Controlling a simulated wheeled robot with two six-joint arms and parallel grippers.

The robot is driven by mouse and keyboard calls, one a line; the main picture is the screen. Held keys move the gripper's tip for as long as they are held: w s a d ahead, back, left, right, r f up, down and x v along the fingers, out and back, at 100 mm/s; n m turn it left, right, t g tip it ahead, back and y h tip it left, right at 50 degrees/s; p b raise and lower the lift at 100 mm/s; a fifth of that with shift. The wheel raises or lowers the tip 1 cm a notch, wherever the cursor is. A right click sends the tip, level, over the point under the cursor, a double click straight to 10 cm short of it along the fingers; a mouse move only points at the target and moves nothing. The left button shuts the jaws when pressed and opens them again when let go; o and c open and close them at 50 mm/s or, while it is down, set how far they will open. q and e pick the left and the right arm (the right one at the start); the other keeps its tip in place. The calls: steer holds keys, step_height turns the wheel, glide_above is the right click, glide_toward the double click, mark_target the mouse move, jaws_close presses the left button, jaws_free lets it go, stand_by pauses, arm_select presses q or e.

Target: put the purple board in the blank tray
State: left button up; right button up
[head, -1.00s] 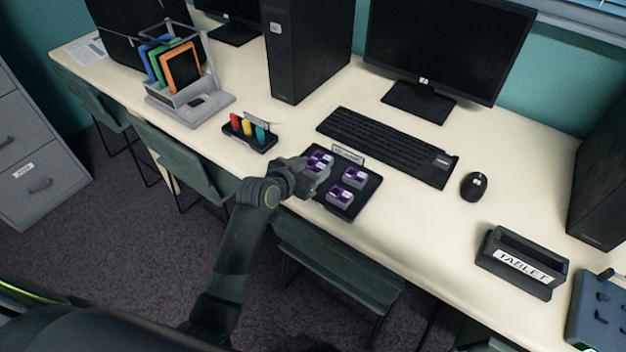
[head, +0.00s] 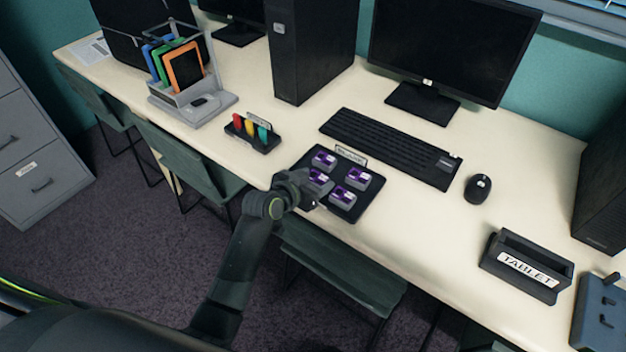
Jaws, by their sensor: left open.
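The dark tray (head: 339,178) lies on the desk in front of the keyboard, with a small label sign (head: 351,155) at its back edge; the lettering is too small to read surely. Several purple boards on grey bases sit in it. One purple board (head: 318,180) is at the tray's left front, right by my left gripper and partly covered by it. My left gripper (head: 314,196) is open at the tray's left front edge, its fingers close to that board; I cannot tell whether they touch it. My right gripper is not in view.
A black keyboard (head: 390,148) and mouse (head: 478,188) lie behind and right of the tray. A small holder with coloured pieces (head: 252,133) stands to the left. Desk between tray and box is clear.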

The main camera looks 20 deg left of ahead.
arm_select(q)
steer(key=shift+r, duration=0.2)
steer(key=p+v, duration=0.1)
steer(key=v, duration=1.1)
steer(key=shift+f, duration=0.1)
